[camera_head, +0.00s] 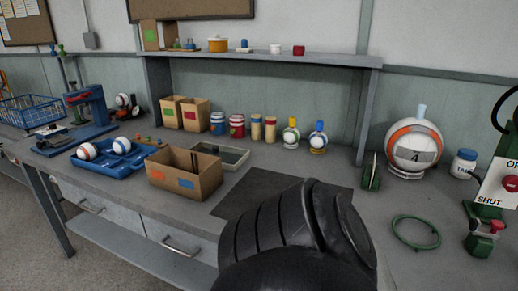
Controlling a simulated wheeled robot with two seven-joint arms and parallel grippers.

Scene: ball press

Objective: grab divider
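I cannot clearly make out a divider. An open cardboard box (186,175) with an orange and a blue label stands at the front of the bench, left of centre. No divider can be made out inside it. Behind it is a shallow pale-rimmed tray (236,163) with a dark inside; its contents are too small to tell. A dark green upright piece (371,173) stands right of centre, and I cannot tell what it is. A black, ribbed part of my own arm fills the bottom centre. Neither gripper's fingers show.
A blue tray (103,167) with white-and-coloured balls lies left of the box. Cans, small bottles and two cardboard boxes stand along the back under a shelf (262,57). A large numbered ball (413,148), a jar (463,163) and a green ring (415,232) are at right.

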